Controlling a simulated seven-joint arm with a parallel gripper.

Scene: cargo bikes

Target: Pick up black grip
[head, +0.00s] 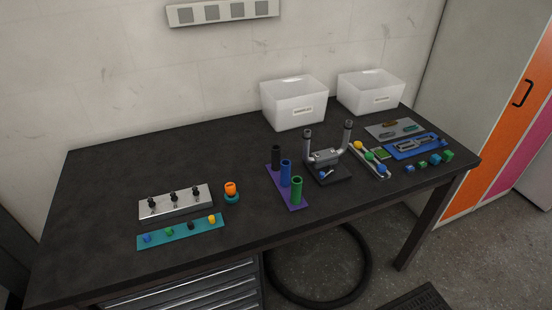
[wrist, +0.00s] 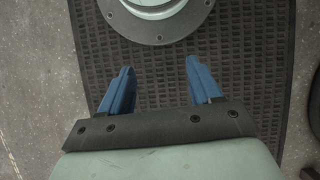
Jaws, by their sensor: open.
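The black grip (head: 276,156) is an upright dark cylinder at the back end of a purple holder (head: 290,201) near the middle of the table in the head view. A blue grip (head: 286,172) and a green grip (head: 297,189) stand in the same holder, in a row toward the front. My gripper (wrist: 159,67) shows in the wrist view with its two blue fingers spread apart and nothing between them. It points at a dark ribbed floor mat (wrist: 150,85). My gripper is not in the head view, and no grip shows in the wrist view.
Right of the holder stands a metal fixture with two upright handles (head: 326,157). Beyond it are trays of small coloured parts and two white bins (head: 294,103) at the back. A metal block with black knobs (head: 176,203) lies left. The table's back left (head: 150,155) is clear.

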